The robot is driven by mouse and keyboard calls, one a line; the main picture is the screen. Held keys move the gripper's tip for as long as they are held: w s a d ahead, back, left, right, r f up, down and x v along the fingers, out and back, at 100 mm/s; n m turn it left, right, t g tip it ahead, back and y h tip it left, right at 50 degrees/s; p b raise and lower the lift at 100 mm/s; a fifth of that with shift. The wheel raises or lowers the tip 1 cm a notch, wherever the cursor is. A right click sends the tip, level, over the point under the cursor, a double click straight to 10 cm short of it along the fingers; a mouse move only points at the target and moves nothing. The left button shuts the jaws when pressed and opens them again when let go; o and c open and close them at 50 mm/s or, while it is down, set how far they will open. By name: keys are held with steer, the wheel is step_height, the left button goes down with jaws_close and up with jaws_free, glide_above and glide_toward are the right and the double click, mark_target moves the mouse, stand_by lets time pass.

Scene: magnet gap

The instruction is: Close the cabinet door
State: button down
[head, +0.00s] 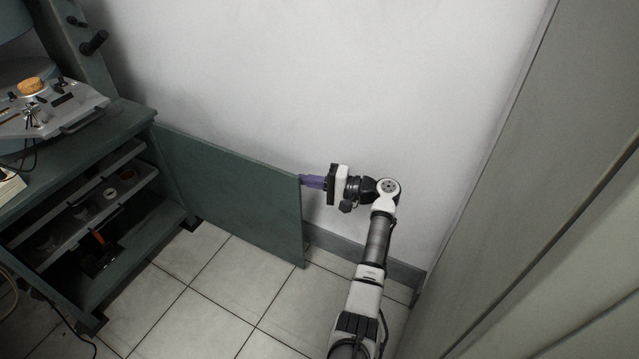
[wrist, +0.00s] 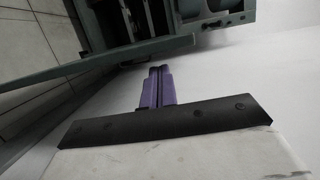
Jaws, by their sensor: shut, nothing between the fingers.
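The green cabinet door (head: 235,195) stands wide open in the head view, reaching out to the right from the cabinet (head: 140,112) along the wall. My gripper (head: 303,181) is at the door's free edge, near its top corner, on the wall side. Its purple fingers are shut and empty. I cannot tell whether the fingertips touch the door. In the wrist view, the closed fingers (wrist: 157,72) point towards the cabinet, with the door (wrist: 95,62) seen as a thin green strip to the left.
Inside the cabinet are pull-out shelves (head: 95,205) with small items. A device with a cork-topped part (head: 30,86) stands on top. The white wall (head: 330,80) is close behind the door. Tiled floor (head: 225,275) in front of the door is clear. A grey panel (head: 540,200) stands at right.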

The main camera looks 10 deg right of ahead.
mark_target(291, 179)
steer(key=shift+x, duration=2.25)
